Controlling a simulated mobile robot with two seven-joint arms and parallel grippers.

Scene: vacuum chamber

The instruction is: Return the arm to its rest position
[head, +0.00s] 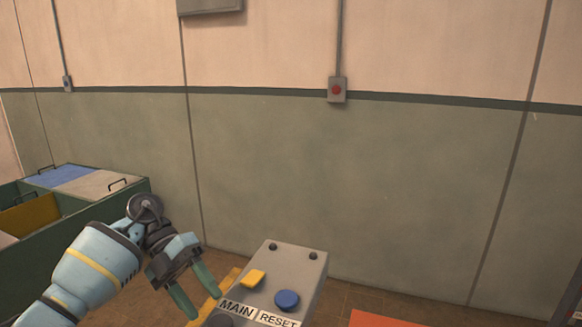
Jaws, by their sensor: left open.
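My left arm comes in from the lower left, light blue with a yellow band. My left gripper (199,301) is open, with two green fingers pointing down and to the right. Nothing shows between the fingers. The gripper is just left of a grey control box (303,262), and I cannot tell whether it touches it. The box carries a yellow button (253,278), a blue button (287,300) and labels reading MAIN and RESET. My right gripper is not in view.
A green bin unit (75,225) with blue, grey and yellow parts stands at the left. An orange surface (380,319) shows at the bottom right. A wall box with a red button (337,90) is on the far wall. Brown floor lies between the box and the wall.

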